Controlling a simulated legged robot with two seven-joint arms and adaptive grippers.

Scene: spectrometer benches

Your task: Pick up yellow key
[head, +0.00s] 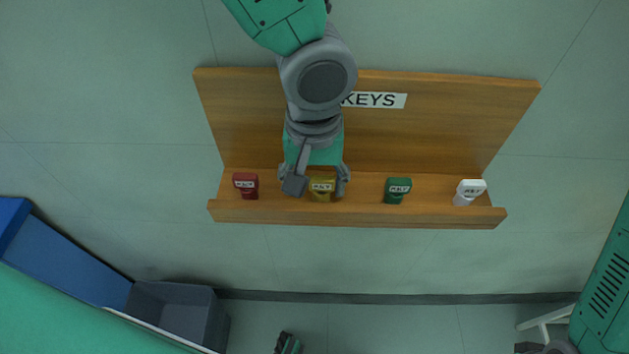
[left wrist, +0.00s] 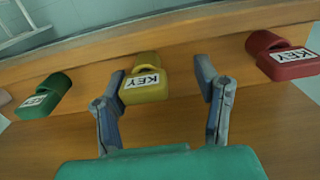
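The yellow key (head: 321,189), a block with a white KEY label, stands on the ledge of a wooden key rack. My left gripper (head: 315,186) is over it in the head view, with a finger on each side. In the left wrist view the yellow key (left wrist: 146,82) sits between the spread fingers of my left gripper (left wrist: 160,75).
A red key (head: 246,185) stands left of the yellow one. A green key (head: 397,190) and a white key (head: 468,191) stand to its right. The wooden rack (head: 440,130) has a tall back board and a front lip (head: 360,219). A grey bin (head: 175,315) is at lower left.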

